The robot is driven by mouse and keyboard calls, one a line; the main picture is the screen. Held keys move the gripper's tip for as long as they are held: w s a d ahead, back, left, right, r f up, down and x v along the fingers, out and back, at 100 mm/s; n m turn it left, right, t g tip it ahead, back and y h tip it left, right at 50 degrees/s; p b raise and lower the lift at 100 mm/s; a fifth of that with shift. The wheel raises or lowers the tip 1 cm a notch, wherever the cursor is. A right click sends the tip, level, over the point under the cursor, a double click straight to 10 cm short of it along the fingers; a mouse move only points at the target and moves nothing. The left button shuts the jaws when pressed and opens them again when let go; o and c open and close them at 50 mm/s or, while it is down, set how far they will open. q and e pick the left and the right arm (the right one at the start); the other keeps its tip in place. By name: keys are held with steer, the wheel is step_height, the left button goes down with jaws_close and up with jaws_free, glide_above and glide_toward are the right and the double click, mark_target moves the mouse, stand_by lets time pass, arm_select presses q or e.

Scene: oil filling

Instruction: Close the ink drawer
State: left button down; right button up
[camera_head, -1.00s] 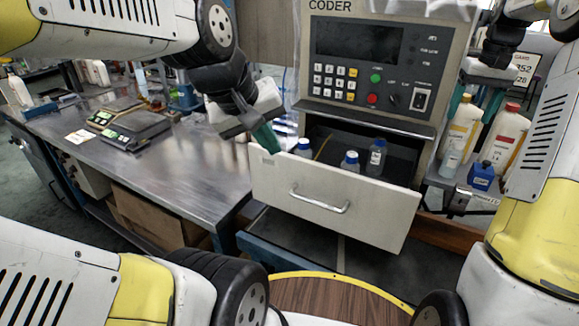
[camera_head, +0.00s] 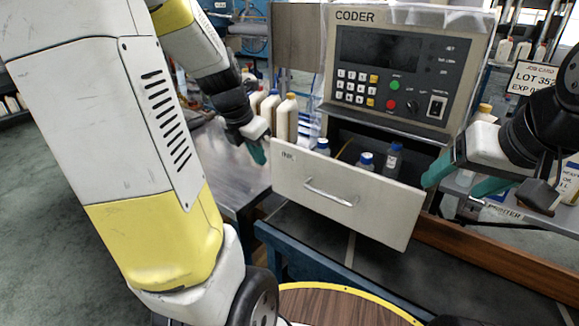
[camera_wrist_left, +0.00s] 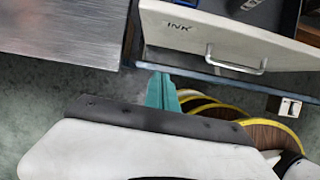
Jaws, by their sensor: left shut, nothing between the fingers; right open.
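The ink drawer (camera_head: 385,205) is pulled out below the coder panel, its pale front and metal handle (camera_head: 330,193) facing me. It holds blue-capped bottles (camera_head: 366,163). The left wrist view shows the drawer front (camera_wrist_left: 205,42) with its INK label and handle. My left gripper (camera_head: 257,152) is shut and empty, close to the front's upper left corner; its teal fingertips (camera_wrist_left: 161,90) appear just below the front in the wrist view. I cannot tell if they touch it. My right gripper (camera_head: 461,179) is open at the drawer's right end, one teal finger near the front's right edge.
The coder panel (camera_head: 400,75) stands above the drawer. A metal bench (camera_head: 235,170) with bottles (camera_head: 286,118) lies to the left. A shelf (camera_head: 500,208) lies to the right. A dark surface (camera_head: 310,240) lies below the drawer, and a round wooden top (camera_head: 335,305) is in front.

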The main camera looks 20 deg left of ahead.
arm_select(q)
steer(key=w+d+f, duration=0.2)
steer(key=w+f, duration=0.5)
steer(key=f, duration=0.2)
steer(key=shift+w+d+f, duration=0.15)
steer(key=shift+d+f, duration=0.1)
